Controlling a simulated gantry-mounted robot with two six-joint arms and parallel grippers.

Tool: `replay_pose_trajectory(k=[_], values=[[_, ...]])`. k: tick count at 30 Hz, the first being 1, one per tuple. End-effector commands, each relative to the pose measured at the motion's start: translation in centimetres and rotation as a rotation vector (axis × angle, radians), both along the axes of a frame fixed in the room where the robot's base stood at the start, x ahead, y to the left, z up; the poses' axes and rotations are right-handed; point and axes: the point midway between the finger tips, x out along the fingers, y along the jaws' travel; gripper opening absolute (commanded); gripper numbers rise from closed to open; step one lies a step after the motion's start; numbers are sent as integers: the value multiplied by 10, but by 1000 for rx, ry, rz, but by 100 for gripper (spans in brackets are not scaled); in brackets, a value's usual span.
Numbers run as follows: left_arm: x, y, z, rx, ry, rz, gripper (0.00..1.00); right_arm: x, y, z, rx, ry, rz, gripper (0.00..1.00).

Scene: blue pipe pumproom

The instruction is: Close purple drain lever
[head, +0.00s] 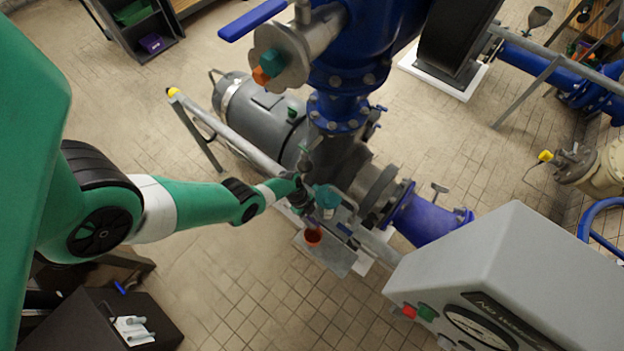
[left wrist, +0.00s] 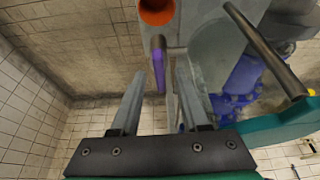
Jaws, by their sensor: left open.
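The purple drain lever (left wrist: 159,65) shows in the left wrist view as a short narrow bar hanging from a grey part. An orange round opening (left wrist: 157,10) is beside it at the top. My left gripper (left wrist: 161,80) is open, with one finger on each side of the lever's end in the picture. I cannot tell whether either finger touches it. In the head view my left gripper (head: 309,212) reaches in low beside the pump, just above the orange cup (head: 313,238). It largely hides the lever there. My right gripper is not in view.
A grey motor (head: 262,108) and blue pipework (head: 340,112) stand just behind the gripper. A grey rail (head: 235,137) runs close by, and a grey gauge box (head: 520,265) is at the lower right. A teal part (left wrist: 285,123) lies right of the fingers. Tiled floor (head: 225,280) is clear in front.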

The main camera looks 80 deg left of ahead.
Motion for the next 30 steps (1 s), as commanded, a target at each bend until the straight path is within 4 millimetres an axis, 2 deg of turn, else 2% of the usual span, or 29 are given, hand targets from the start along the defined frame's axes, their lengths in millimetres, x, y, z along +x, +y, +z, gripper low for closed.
replay_pose_trajectory(k=[4,7,15,21,25,30], values=[[0,0,3,0,0,1,45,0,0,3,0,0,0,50],[-2,3,14,0,0,1,45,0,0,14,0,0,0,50],[-15,19,71,-1,1,3,45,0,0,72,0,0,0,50],[-24,30,101,0,0,2,45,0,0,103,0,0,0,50],[-28,33,108,0,0,1,45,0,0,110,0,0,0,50],[-29,34,107,0,0,0,45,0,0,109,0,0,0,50]])
